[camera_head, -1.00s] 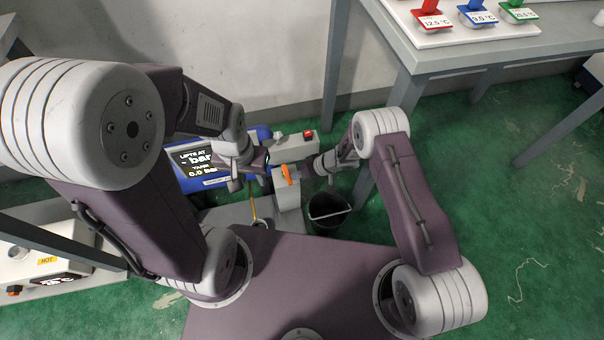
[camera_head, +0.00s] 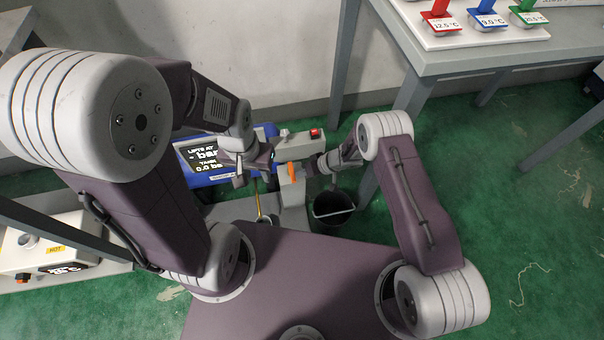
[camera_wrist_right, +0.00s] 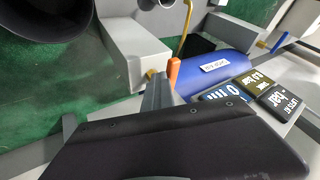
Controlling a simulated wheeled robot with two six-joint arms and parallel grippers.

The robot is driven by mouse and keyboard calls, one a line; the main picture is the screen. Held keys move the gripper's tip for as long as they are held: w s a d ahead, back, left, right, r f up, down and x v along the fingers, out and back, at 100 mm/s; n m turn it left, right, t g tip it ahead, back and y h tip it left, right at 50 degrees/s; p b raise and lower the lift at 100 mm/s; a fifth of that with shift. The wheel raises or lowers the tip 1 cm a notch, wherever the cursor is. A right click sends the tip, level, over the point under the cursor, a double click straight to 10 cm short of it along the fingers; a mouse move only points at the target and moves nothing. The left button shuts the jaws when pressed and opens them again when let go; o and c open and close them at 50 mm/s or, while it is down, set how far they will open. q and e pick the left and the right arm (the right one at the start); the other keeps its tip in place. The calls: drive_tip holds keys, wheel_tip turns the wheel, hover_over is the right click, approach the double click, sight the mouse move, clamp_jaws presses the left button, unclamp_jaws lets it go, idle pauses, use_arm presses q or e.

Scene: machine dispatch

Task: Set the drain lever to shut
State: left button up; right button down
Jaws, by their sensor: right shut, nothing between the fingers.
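The orange drain lever (camera_head: 291,171) sits on a pale grey box (camera_head: 292,190) beside the blue tank (camera_head: 205,173). In the right wrist view the lever (camera_wrist_right: 173,72) stands just beyond the fingertips of my right gripper (camera_wrist_right: 158,92). That gripper is shut with nothing in it; I cannot tell whether it touches the lever. In the head view my right gripper (camera_head: 313,167) is just right of the lever. My left gripper (camera_head: 240,176) hangs in front of the tank, left of the lever; its fingers are too small to read.
A black bucket (camera_head: 333,212) stands on the floor below and right of the lever. A display (camera_head: 207,155) on the tank reads 0.0 bar. A red button (camera_head: 315,133) is behind the lever. A table (camera_head: 440,62) with coloured tags stands at the right.

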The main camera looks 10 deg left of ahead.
drive_tip(key=w+p+v, duration=0.1)
drive_tip(key=p+v, duration=0.2)
drive_tip(key=v, duration=0.6)
drive_tip(key=shift+s+p, duration=0.35)
drive_tip(key=shift+p, duration=0.05)
